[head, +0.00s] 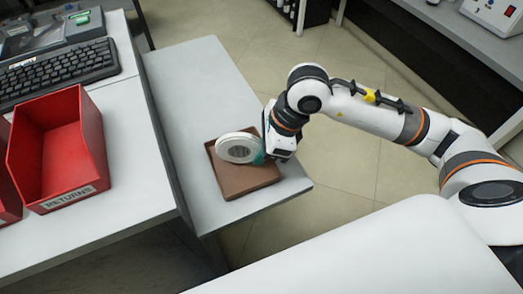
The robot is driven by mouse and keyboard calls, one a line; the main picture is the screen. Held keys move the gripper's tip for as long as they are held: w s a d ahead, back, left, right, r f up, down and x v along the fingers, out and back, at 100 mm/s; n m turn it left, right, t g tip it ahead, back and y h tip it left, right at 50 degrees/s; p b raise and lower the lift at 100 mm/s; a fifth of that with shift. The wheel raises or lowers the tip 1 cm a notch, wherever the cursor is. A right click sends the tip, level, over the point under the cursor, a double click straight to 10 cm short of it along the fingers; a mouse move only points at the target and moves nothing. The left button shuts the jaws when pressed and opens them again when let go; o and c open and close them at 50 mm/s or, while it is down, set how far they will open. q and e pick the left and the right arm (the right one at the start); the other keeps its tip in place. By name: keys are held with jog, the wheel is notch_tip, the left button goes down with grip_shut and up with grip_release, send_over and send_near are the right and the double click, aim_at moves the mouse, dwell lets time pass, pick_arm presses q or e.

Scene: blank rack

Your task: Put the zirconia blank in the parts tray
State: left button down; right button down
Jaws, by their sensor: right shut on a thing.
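The zirconia blank (237,147) is a white round disc with a paler rim. My right gripper (262,156) is shut on its right edge. The disc is over the back left part of the parts tray (247,183), a shallow brown square tray on the light grey bench. I cannot tell whether the disc touches the tray floor or is held a little above it. The gripper's fingers are partly hidden by the wrist. My left gripper is not in view.
A red bin labelled RETURNS (60,150) stands on the higher white table at left, with a black keyboard (55,75) behind it. The grey bench (200,85) is bare behind the tray. A white device (495,12) sits on the far right counter.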

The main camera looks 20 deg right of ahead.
jog(key=shift+f, duration=0.3)
jog(key=c, duration=1.4)
grip_release()
jog(key=shift+f, duration=0.1)
jog(key=shift+d+r, duration=0.1)
jog(key=shift+r, duration=0.2)
jog(key=v, duration=1.1)
jog(key=shift+r, duration=0.3)
jog(key=shift+d, duration=0.1)
